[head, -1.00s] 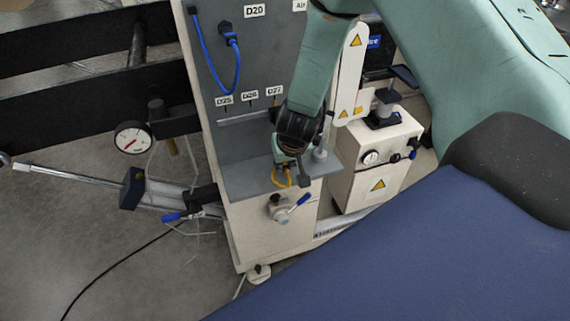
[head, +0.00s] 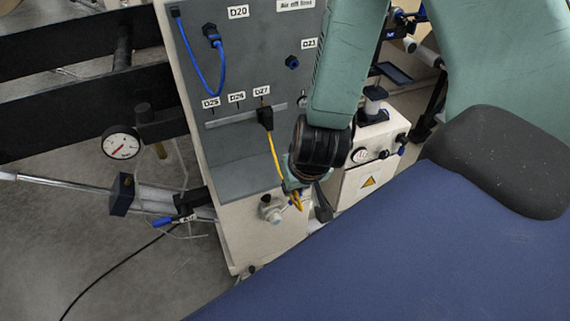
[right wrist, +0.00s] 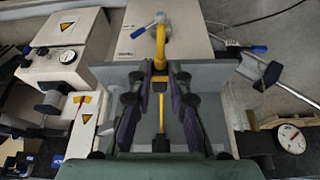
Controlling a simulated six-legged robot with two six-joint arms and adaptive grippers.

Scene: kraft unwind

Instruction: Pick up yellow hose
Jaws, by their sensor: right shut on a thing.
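The yellow hose (head: 274,155) hangs from a black plug under the D27 label on the grey panel. It runs down to my right gripper (head: 297,188), and a yellow loop shows just below the fingers. In the right wrist view the hose (right wrist: 160,48) bends over at the top and passes between the two dark fingers of my right gripper (right wrist: 158,80), which are closed around it. The fingers partly hide the hose. My left gripper is not in view.
The grey panel (head: 238,62) carries a blue hose (head: 219,78) and a blue knob (head: 292,62). A cream box (head: 362,178) stands to the right. A valve (head: 271,211) is on the cabinet front below the gripper. A gauge (head: 121,144) is at left.

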